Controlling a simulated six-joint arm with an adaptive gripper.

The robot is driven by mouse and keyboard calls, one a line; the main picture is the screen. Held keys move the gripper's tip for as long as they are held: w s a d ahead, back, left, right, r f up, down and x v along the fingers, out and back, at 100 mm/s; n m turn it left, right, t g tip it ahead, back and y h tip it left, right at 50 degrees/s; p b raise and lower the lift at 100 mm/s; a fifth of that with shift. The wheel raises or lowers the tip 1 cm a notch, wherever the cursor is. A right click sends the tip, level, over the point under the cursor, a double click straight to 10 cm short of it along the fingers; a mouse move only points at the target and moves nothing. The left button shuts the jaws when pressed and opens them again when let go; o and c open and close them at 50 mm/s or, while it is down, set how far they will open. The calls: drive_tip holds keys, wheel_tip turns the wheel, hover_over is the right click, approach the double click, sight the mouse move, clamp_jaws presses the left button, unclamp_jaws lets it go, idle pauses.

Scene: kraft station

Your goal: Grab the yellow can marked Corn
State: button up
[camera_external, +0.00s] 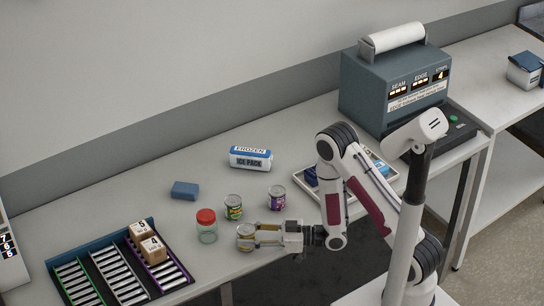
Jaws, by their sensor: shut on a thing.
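My gripper (262,237) reaches in from the right, low over the front of the table. It is shut around a yellowish can (244,231) with a pale metal lid. The fingers cover part of the can, and its label cannot be read. I cannot tell whether the can still touches the table. A green can (233,207) stands upright just behind it, and a purple can (277,197) stands behind and to the right.
A red-lidded jar (207,226) stands close to the left of the held can. A blue block (184,190) and an ice pack (250,158) lie farther back. A slotted rack (100,238) with two boxes is at left. A tray (308,187) and a large machine (365,95) are at right.

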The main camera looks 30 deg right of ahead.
sight(246, 230)
drive_tip(key=shift+r, duration=4.6)
drive_tip(key=shift+r, duration=0.15)
